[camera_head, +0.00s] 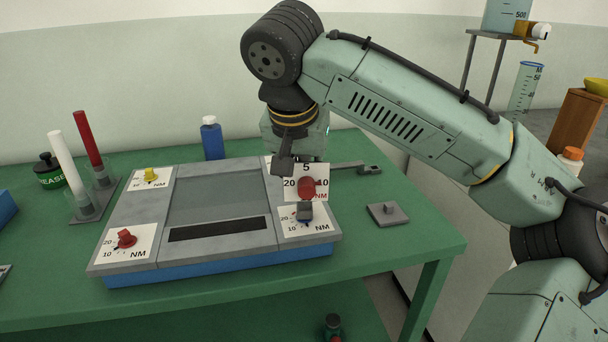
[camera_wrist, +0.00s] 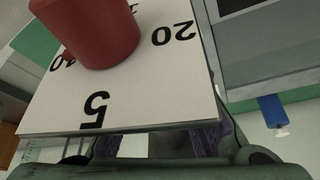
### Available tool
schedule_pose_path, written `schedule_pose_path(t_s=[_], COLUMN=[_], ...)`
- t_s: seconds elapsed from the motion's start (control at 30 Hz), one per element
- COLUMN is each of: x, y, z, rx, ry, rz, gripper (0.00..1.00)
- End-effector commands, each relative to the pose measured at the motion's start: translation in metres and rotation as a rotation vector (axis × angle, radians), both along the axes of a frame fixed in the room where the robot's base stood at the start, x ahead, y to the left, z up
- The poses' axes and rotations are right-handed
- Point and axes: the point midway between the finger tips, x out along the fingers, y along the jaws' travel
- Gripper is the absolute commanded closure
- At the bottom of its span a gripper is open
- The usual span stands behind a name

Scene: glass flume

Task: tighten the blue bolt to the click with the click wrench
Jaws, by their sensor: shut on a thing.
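My gripper (camera_head: 297,148) is over the back right of the grey plate. In the wrist view its purple pads (camera_wrist: 217,136) are shut on the click wrench's grey body. The wrench carries an upright white dial card (camera_head: 290,172) marked 5, 10, 20 NM, with a red knob (camera_head: 307,187). The card (camera_wrist: 150,95) and knob (camera_wrist: 98,35) fill much of the wrist view; a small red tip shows beside the 10. A grey block (camera_head: 305,210) stands below the card over the front right bolt label (camera_head: 319,226). The blue bolt is almost wholly hidden; I cannot tell whether the block sits fully on it.
A yellow bolt (camera_head: 150,174) is at the plate's back left, a red bolt (camera_head: 125,238) at its front left. A grey bar (camera_head: 352,166) lies behind right. A small grey block (camera_head: 387,213) lies right; table around it is clear. A blue bottle (camera_head: 211,140) stands behind.

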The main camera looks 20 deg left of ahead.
Motion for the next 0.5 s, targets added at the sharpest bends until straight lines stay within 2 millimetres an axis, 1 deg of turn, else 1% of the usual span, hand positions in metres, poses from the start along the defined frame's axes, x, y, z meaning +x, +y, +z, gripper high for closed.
schedule_pose_path(t_s=[0.07,0.27,0.5], x=[0.0000,-0.0002,0.0001], y=[0.0009,0.0021,0.0013], z=[0.0010,0.0010,0.0010], rx=[0.000,0.000,0.002], ry=[-0.002,-0.002,-0.002], rz=[-0.024,-0.181,-0.200], gripper=[1.00,1.00,1.00])
